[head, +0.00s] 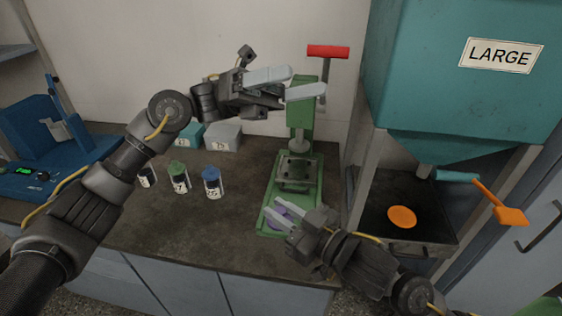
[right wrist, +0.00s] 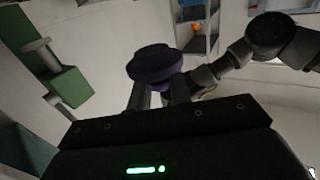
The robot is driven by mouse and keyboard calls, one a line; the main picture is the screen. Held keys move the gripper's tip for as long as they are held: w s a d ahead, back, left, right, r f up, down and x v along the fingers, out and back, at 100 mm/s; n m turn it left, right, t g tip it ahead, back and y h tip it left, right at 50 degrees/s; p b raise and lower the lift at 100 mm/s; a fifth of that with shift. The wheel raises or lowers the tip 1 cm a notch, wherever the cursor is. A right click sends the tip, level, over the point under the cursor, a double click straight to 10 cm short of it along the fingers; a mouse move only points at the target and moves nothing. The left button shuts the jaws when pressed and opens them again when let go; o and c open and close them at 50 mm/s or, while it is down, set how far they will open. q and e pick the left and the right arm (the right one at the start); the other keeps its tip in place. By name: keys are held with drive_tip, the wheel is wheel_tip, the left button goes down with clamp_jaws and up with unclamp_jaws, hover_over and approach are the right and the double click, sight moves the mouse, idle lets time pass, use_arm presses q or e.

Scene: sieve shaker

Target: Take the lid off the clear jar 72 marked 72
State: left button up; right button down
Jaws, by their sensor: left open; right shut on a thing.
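Three small clear jars stand in a row on the dark bench: a black-and-white one (head: 147,176), a green-lidded one (head: 179,178) and a blue-lidded one (head: 212,183). Their labels are too small to read surely, so I cannot tell which is 72. My left gripper (head: 306,80) is open and empty, raised in front of the green press, well apart from the jars. My right gripper (head: 280,214) is shut on a round purple thing, low over the press base. In the right wrist view the purple thing (right wrist: 154,62) shows a wide rim between the fingers.
The green press (head: 302,125) with a red handle (head: 328,51) stands right of the jars. Two labelled boxes, teal (head: 188,136) and grey (head: 224,136), sit behind them. A blue device (head: 38,145) is at left, a large teal hopper (head: 460,90) at right. The bench front is clear.

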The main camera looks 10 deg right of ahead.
use_arm(q)
drive_tip(key=s+d+f+m+t+y, duration=0.2)
drive_tip(key=s+d+m+y, duration=0.1)
drive_tip(key=s+d+y, duration=0.3)
drive_tip(key=m+t+y, duration=0.5)
drive_tip(key=t+y, duration=0.6)
drive_tip(key=t, duration=0.2)
hover_over(281, 211)
wheel_tip(281, 211, down, 11)
wheel_tip(281, 211, down, 12)
drive_tip(key=shift+r, duration=0.15)
